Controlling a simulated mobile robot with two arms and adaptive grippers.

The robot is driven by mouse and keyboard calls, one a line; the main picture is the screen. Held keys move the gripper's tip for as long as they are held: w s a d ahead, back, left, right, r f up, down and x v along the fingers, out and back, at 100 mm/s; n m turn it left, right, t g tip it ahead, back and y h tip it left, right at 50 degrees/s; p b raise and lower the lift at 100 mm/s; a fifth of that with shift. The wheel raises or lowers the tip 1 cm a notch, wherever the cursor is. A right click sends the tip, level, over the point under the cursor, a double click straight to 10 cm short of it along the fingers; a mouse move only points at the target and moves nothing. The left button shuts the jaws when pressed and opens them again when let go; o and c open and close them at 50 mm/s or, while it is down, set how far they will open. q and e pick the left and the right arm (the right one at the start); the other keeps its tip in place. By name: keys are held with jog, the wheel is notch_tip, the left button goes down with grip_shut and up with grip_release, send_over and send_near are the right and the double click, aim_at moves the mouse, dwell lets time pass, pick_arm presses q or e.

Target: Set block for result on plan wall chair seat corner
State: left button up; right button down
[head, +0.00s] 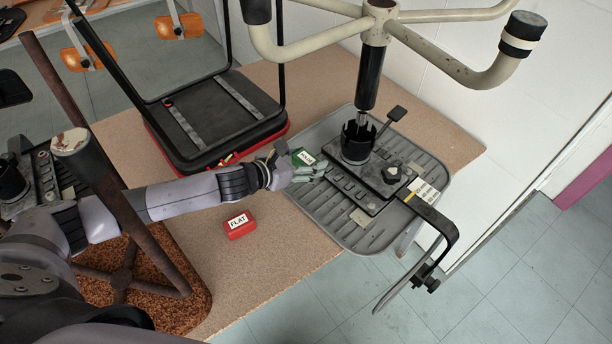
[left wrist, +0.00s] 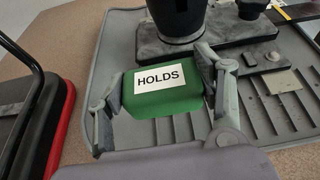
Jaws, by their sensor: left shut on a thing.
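My left gripper (head: 308,168) is shut on a green block (head: 304,157) with a white label reading HOLDS. In the left wrist view the green block (left wrist: 163,92) sits between the two fingers, its label facing up. It is over the left edge area of an upturned grey ribbed chair seat (head: 330,220), near its corner; I cannot tell whether it touches the seat. The seat also shows in the left wrist view (left wrist: 113,48). A red block (head: 240,226) labelled FLAT lies on the brown board, left of the seat. My right gripper is not in view.
The seat bears a black mechanism plate (head: 365,190) and a column with beige legs (head: 375,40) rising near the wall. A black chair seat with red edge (head: 215,120) stands behind my left arm. A rusty-legged stool (head: 75,145) is at left.

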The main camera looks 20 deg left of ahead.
aim_at(306, 183)
pick_arm(q)
jog(key=shift+f, duration=3)
jog(key=shift+f, duration=0.1)
jog(key=shift+f+b, duration=0.15)
jog(key=shift+b, duration=0.2)
jog(key=o, duration=1.3)
